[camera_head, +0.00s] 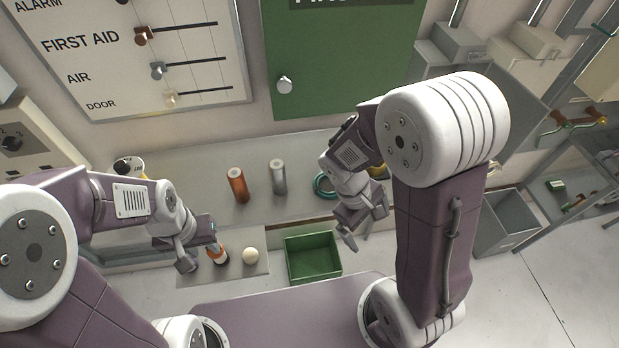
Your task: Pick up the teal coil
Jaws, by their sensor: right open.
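The teal coil (321,187) is a ring lying on the grey shelf below the green panel, partly hidden behind my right gripper. My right gripper (365,226) is open, with its fingers spread, and hangs in front of and slightly right of the coil. I see nothing between its fingers. My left gripper (198,250) is at the left, far from the coil, with its fingers apart. An orange and dark bottle-like item (218,257) shows right by its fingertips; I cannot tell whether they touch.
A copper cylinder (238,186) and a silver cylinder (278,178) stand on the shelf left of the coil. A cream ball (251,256) rests on a lower grey plate. A green open bin (313,276) sits below the shelf. A grey bin (508,222) stands at right.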

